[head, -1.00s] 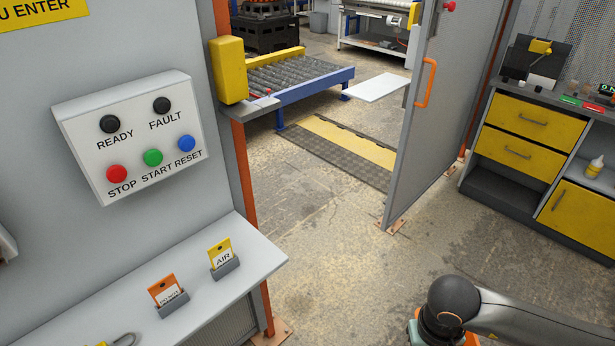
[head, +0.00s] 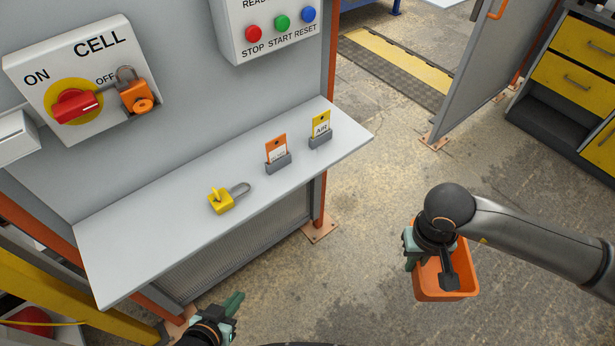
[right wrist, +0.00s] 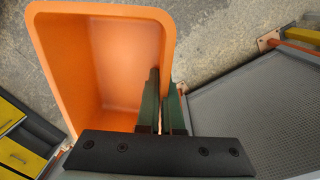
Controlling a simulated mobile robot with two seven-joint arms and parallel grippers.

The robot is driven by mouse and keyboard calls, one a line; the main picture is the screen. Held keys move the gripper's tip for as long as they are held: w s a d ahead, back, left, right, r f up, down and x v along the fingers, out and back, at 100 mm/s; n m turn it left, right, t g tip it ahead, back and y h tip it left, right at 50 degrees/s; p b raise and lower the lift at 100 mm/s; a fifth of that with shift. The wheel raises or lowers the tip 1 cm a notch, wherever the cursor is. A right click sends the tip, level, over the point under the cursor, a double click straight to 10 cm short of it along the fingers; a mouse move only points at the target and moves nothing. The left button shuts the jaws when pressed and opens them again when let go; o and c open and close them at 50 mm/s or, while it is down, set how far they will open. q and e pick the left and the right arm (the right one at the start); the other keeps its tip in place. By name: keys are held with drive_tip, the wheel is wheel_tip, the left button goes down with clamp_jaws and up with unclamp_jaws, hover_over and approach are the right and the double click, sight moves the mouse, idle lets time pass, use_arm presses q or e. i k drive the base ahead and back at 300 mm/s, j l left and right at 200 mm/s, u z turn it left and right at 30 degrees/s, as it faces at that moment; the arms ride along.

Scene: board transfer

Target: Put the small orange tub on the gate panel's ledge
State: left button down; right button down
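The small orange tub (head: 460,285) hangs over the floor at the right in the head view, empty and open upward. My right gripper (head: 428,262) is shut on its wall. In the right wrist view the tub (right wrist: 95,60) has the fingers (right wrist: 160,100) astride its wall, one inside and one outside. The gate panel's ledge (head: 150,240) is a pale grey shelf at the left, apart from the tub. My left gripper (head: 225,308) is low at the bottom, in front of the ledge; its finger gap is not clear.
On the ledge are a yellow padlock (head: 222,202), an orange tag in a holder (head: 277,155) and a yellow AIR tag in a holder (head: 321,130). The ledge's left part is bare. Above are the CELL switch box (head: 70,60) and button box (head: 270,45).

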sight(147, 245)
drive_tip(key=k+j, duration=0.15)
drive_tip(key=j, duration=0.2)
drive_tip(key=k+j+u, duration=0.1)
drive_tip(key=j, duration=0.2)
drive_tip(key=k+j, duration=0.15)
drive_tip(key=j, duration=0.2)
drive_tip(key=k+j, duration=0.1)
drive_tip(key=j, duration=0.25)
drive_tip(key=u, duration=0.05)
